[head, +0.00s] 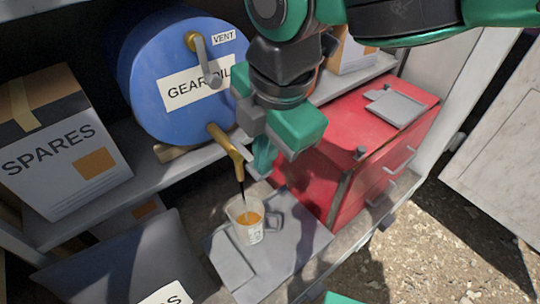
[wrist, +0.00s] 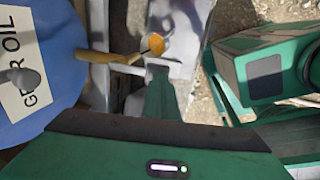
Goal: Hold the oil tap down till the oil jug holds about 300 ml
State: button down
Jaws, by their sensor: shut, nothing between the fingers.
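The blue drum (head: 170,75) labelled GEAR OIL lies on the shelf, with a brass oil tap (head: 226,145) at its lower front. A thin dark stream runs from the spout into the clear oil jug (head: 240,212) below. The jug stands upright and holds amber oil to roughly half its height; its scale is too small to read. My gripper (head: 263,163) is shut and empty, just right of the tap. In the wrist view its fingertips (wrist: 158,68) are at the end of a pale tap lever (wrist: 124,68), apparently touching it. The oil shows beyond the brass spout (wrist: 108,57).
The jug stands on a grey tray (head: 285,245). A red drawer cabinet (head: 345,160) stands close on the right, with a grey plate (head: 395,107) on top. A SPARES box (head: 65,150) is at the left. A vent lever (head: 207,62) is on the drum's face.

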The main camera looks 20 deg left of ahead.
jog(key=shift+r, duration=0.15)
jog(key=w+v, duration=0.1)
jog(key=v, duration=1.2)
jog(key=shift+s+a+r, duration=0.2)
jog(key=shift+s+r, duration=0.05)
jog(key=shift+r, duration=0.2)
jog(key=w+d+f+m+h, duration=0.1)
jog(key=w+d+f+m, duration=0.3)
jog(key=d, duration=0.5)
jog(key=w+d+f+m, duration=0.2)
jog(key=w+d+m, duration=0.45)
jog(key=d, duration=0.25)
jog(key=w+d+f+m+h, duration=0.1)
jog(key=w+d+f+m, duration=0.25)
jog(key=d+m, duration=0.4)
jog(key=s+d+f+m, duration=0.1)
jog(key=d+f+m, duration=0.25)
jog(key=d, duration=0.45)
jog(key=s+d+f+m, duration=0.2)
jog(key=d+m, duration=0.2)
jog(key=d, duration=0.4)
jog(key=s+d+f+m+g, duration=0.1)
jog(key=s+d+f+m, duration=0.6)
jog(key=s+d+m, duration=0.3)
jog(key=shift+s+d+m, duration=0.3)
jog(key=shift+s+m, duration=0.05)
jog(key=shift+s, duration=0.15)
